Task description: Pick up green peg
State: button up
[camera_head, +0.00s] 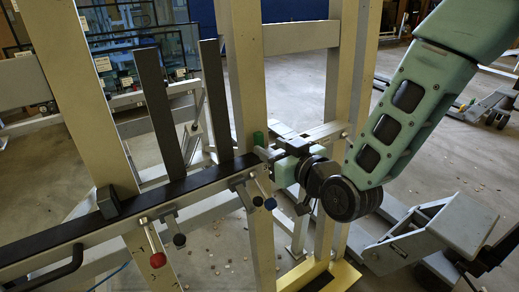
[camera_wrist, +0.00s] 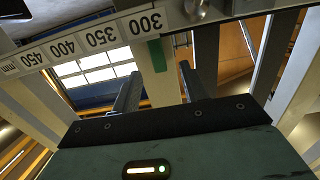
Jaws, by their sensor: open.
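The green peg (camera_head: 258,138) is a small upright piece at the right end of the dark rail, beside a tall beige post. In the wrist view, the green peg (camera_wrist: 157,55) shows as a short green block at the edge of the numbered scale. My gripper (camera_wrist: 158,85) is open, with its two fingers apart and nothing seen between them. The peg appears ahead of the gap between the fingers. In the head view, my gripper (camera_head: 272,153) is close to the peg at the rail's end, and its fingertips are hard to make out.
Tall beige posts (camera_head: 243,70) stand close to my arm. A numbered scale (camera_wrist: 90,42) crosses the wrist view.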

aim_at(261, 141)
jog(key=x, duration=0.4)
jog(key=shift+w+a+f, duration=0.1)
jog(key=shift+w+f, duration=0.1)
jog(key=shift+w, duration=0.1)
grip_shut()
jog(key=shift+r, duration=0.1)
